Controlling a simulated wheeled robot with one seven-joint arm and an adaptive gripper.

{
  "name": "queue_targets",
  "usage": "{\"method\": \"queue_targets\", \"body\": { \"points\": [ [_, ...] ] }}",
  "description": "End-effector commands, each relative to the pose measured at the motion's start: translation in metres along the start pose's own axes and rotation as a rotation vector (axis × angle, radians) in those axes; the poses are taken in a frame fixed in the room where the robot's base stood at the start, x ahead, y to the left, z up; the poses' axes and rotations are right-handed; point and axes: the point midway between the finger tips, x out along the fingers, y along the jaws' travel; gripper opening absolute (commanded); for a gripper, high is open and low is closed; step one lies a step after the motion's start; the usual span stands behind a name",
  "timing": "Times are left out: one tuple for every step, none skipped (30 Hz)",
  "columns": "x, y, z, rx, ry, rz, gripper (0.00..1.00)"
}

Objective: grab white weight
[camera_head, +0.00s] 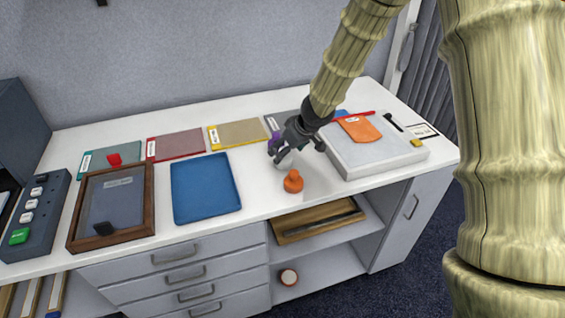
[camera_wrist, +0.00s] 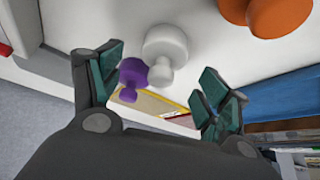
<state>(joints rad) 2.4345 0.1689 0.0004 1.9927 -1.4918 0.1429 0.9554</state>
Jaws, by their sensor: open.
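The white weight (camera_wrist: 165,50) is a knobbed piece standing on the white table top. In the wrist view it shows ahead of my gripper (camera_wrist: 162,75), roughly between the two spread fingers. My gripper is open, and no finger visibly touches it. In the head view my gripper (camera_head: 297,146) is low over the table, and the white weight (camera_head: 285,161) is partly hidden by it. A purple weight (camera_wrist: 132,77) stands close beside the white one, nearer the left finger in the wrist view. An orange weight (camera_head: 293,182) stands in front in the head view.
A pale grey box (camera_head: 375,158) with an orange piece (camera_head: 360,129) lies right of my gripper. A blue tray (camera_head: 205,188) and a brown-framed tray (camera_head: 112,205) lie left. Coloured mats, including a yellow one (camera_head: 237,134), line the back. The table's front edge is near the orange weight.

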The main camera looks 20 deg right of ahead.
Motion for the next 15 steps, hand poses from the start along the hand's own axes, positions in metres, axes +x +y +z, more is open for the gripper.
{"method": "queue_targets", "body": {
  "points": [
    [0.005, 0.000, 0.002, 0.000, 0.000, 0.001, 0.76],
    [0.008, 0.001, 0.002, 0.001, 0.000, 0.001, 0.76],
    [0.013, 0.001, 0.003, 0.001, 0.000, 0.001, 0.76],
    [0.018, 0.001, 0.004, 0.001, 0.000, 0.001, 0.76],
    [0.022, 0.002, 0.004, 0.001, -0.001, 0.001, 0.76],
    [0.029, 0.002, 0.005, 0.001, -0.001, 0.001, 0.76],
    [0.033, 0.002, 0.005, 0.001, -0.002, 0.001, 0.76],
    [0.036, 0.002, 0.005, 0.001, -0.001, 0.001, 0.76],
    [0.041, 0.002, 0.004, 0.000, 0.000, 0.001, 0.76],
    [0.043, 0.002, 0.004, 0.000, 0.000, 0.001, 0.76],
    [0.045, 0.002, 0.003, 0.000, 0.000, 0.001, 0.76],
    [0.047, 0.002, 0.003, 0.001, 0.000, 0.001, 0.76],
    [0.047, 0.002, 0.003, 0.001, 0.000, 0.001, 0.76],
    [0.047, 0.002, 0.003, 0.001, 0.000, 0.001, 0.76],
    [0.047, 0.002, 0.002, 0.002, 0.000, 0.001, 0.76]
  ]
}}
